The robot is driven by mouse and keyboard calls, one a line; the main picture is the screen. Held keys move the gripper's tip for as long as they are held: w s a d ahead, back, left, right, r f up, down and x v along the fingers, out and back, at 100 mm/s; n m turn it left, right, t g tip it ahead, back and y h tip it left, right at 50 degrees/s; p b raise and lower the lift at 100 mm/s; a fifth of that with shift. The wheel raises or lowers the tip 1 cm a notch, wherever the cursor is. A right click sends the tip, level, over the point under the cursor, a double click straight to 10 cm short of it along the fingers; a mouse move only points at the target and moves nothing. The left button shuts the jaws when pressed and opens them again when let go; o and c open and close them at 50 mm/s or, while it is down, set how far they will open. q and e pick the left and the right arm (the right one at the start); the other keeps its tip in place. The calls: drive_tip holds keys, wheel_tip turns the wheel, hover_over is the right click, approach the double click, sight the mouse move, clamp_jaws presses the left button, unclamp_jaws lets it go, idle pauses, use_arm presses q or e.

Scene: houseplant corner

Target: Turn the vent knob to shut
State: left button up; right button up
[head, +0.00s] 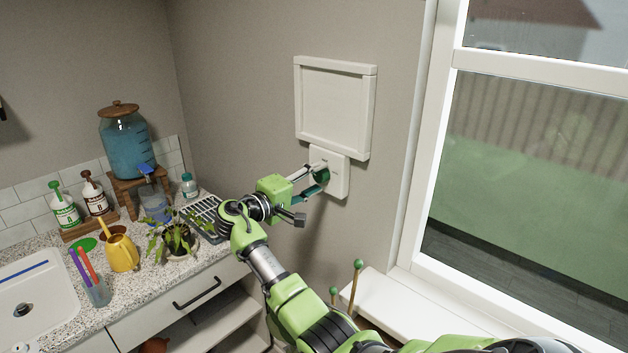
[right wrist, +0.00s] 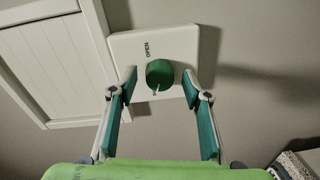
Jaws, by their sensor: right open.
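The vent knob (right wrist: 160,75) is a green round dial on a white wall plate (right wrist: 128,50) printed "OPEN". Its white pointer mark faces the lower side of the picture, away from "OPEN"; other lettering near it is hidden or too small to read. In the head view the plate (head: 341,182) sits just below the white vent panel (head: 335,108), and the knob is mostly hidden by my right gripper (head: 322,175). In the right wrist view my right gripper (right wrist: 160,100) is open, its teal-padded fingers on either side of the knob with gaps showing. My left gripper is out of view.
A window with a white frame (head: 447,140) and sill is to the right. At left, the speckled counter (head: 150,290) holds a blue water dispenser (head: 128,150), two pump bottles, a yellow watering can (head: 122,253), a potted plant (head: 180,240) and a seed tray. Wall around the plate is clear.

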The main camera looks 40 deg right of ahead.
drive_tip(key=s+a, duration=0.1)
drive_tip(key=a, duration=1.1)
drive_tip(key=shift+r, duration=0.25)
